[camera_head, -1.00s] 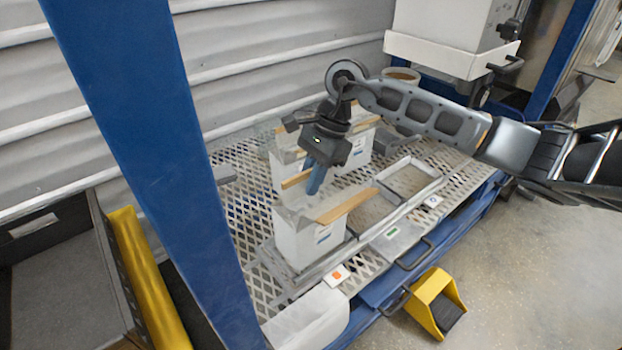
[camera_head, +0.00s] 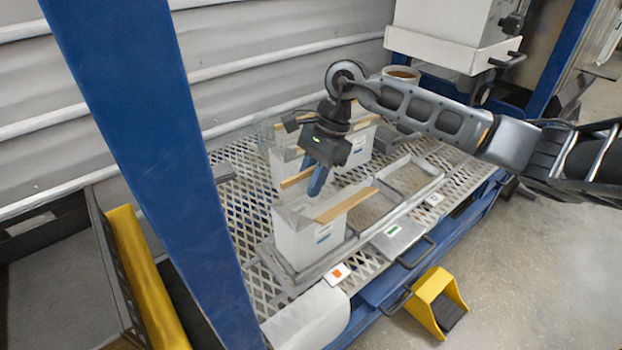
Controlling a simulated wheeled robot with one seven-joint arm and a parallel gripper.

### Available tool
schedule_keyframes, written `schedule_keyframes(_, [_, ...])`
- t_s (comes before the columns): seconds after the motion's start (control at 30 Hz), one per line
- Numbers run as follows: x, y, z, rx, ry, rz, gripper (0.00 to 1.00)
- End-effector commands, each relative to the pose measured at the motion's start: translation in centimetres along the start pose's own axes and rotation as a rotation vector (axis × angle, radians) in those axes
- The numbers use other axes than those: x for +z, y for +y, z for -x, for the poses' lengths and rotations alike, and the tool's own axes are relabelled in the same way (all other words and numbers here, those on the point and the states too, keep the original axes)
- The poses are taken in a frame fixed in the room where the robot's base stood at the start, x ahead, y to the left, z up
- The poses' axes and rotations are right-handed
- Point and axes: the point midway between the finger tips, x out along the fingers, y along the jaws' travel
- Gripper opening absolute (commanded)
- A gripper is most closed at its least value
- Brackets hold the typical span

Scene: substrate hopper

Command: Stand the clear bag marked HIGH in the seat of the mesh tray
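Several clear bags with white contents and tan top strips stand on the mesh tray (camera_head: 243,205). The front bag (camera_head: 297,243) stands upright inside a grey rectangular frame and has a small blue mark. The back bags are at the left (camera_head: 284,172) and right (camera_head: 358,152), partly hidden by my gripper. The marks are too small to read, so I cannot tell which is HIGH. My gripper (camera_head: 317,186) points down just behind and above the front bag, its blue fingertip near the bags' tops. I cannot see a gap between its fingers or anything held.
An empty grey frame (camera_head: 440,176) lies at the tray's right. Small cards, orange (camera_head: 337,273) and white (camera_head: 434,200), and a green-marked plate (camera_head: 396,238) line the front edge. A blue post (camera_head: 150,130) stands at left.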

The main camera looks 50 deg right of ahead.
Motion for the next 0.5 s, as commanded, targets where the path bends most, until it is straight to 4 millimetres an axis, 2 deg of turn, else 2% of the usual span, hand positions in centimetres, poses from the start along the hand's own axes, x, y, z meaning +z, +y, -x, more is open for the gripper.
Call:
schedule_keyframes(0.03, [0.00, 0.00, 0.00, 0.000, 0.000, 0.000, 0.28])
schedule_keyframes(0.2, [-0.01, 0.00, 0.00, 0.000, 0.000, 0.000, 0.42])
schedule_keyframes(0.5, [-0.04, -0.03, 0.58, -0.001, 0.001, 0.000, 0.42])
